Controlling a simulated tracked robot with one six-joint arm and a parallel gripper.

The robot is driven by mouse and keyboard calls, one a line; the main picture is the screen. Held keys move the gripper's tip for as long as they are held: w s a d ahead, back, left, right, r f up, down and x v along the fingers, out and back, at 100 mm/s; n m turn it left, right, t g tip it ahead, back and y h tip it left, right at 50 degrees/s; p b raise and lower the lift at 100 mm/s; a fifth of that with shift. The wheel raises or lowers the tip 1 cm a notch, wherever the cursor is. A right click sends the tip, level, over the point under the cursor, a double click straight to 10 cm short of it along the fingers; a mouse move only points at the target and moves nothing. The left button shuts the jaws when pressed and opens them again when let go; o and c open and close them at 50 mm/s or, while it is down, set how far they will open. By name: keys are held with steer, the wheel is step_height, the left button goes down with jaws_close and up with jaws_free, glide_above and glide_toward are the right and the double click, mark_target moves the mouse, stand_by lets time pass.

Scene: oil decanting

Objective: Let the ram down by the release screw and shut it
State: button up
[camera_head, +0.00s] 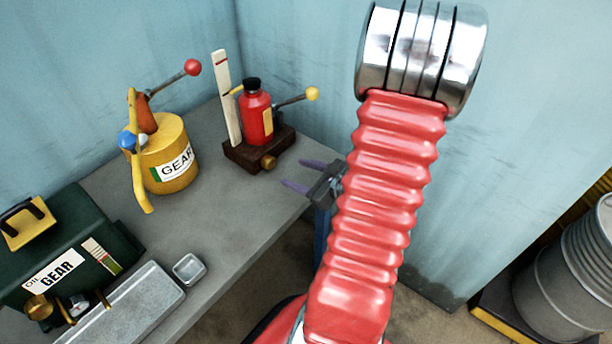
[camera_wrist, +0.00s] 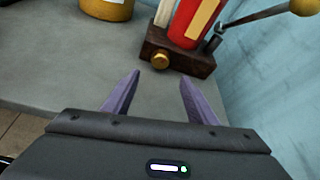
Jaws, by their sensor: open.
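The ram is a red bottle jack (camera_head: 257,118) with a black cap, standing on a dark wooden base (camera_head: 240,158) near the back edge of the bench. It also shows, cut off at the top, in the wrist view (camera_wrist: 186,22). The brass release screw (camera_head: 268,162) sticks out low at the front of the base; it is clear in the wrist view (camera_wrist: 160,61). A lever with a yellow ball (camera_head: 312,94) points right from the jack. My gripper (camera_head: 291,175) is open and empty, with purple fingers, in front of the screw and apart from it; its fingers (camera_wrist: 158,83) straddle the screw's line.
A white upright gauge strip (camera_head: 225,100) stands left of the jack. A yellow gear oil can (camera_head: 172,175) with a red-knobbed lever stands further left. A green gear oil box (camera_head: 55,245), a metal tray (camera_head: 140,300) and a small dish (camera_head: 189,269) are nearer. The bench between is clear.

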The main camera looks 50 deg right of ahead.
mark_target(272, 164)
steer(key=shift+v, duration=1.4)
steer(key=shift+s+d+f, duration=0.1)
steer(key=shift+d+f, duration=0.05)
steer(key=shift+d, duration=0.3)
steer(key=shift+d+m+y, duration=0.3)
steer(key=shift+d+y, duration=0.1)
steer(key=shift+d, duration=0.2)
steer(key=shift+d+r+m+y, duration=0.25)
steer(key=shift+m+y, duration=0.25)
steer(key=shift+a+r+m, duration=0.1)
steer(key=shift+a+m, duration=0.05)
steer(key=shift+m, duration=0.55)
steer(key=shift+w, duration=0.3)
steer(key=x, duration=1.3)
steer(key=shift+w+a+f, duration=0.2)
steer(key=shift+w+a, duration=0.05)
